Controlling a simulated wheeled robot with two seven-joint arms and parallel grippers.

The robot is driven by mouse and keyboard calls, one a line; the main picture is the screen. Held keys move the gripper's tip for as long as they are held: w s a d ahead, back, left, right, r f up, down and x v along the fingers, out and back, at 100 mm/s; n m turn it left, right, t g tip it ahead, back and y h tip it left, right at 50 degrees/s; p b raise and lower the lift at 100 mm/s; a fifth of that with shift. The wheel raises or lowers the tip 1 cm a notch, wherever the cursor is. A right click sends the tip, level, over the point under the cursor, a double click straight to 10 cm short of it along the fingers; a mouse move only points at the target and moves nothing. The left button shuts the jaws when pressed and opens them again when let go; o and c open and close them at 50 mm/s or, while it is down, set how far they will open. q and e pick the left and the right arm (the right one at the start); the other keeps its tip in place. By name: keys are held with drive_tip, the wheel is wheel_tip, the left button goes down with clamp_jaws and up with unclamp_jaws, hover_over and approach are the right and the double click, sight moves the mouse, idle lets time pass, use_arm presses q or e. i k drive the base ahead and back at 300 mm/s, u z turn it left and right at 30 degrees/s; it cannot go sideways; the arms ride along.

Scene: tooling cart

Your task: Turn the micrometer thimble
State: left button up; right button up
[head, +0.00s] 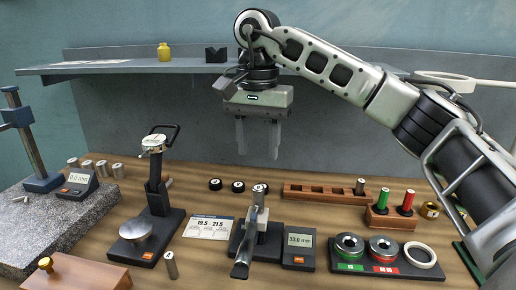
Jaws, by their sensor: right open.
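My right gripper (258,154) is open and empty, with its two pale fingers pointing down. It hangs in front of the back panel, above and behind the bench fixtures. Below it in the picture stands what looks like the bench micrometer (262,236), on a dark base with an upright part at the back. A grey cylindrical part (243,260), likely the thimble, extends from it toward the front. A small display (299,247) beside it reads about 33.0 mm. The gripper is clear of all of these. My left gripper is not in view.
A black stand with a silver-headed gauge (157,187) rises to the left. A white card (208,227) lies between. On the right are ring gauges in a black tray (408,268), a red-and-green plug holder (391,217) and a wooden rack (318,193). A shelf (118,66) runs behind.

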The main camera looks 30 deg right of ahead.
sight(243, 260)
drive_tip(key=k, duration=1)
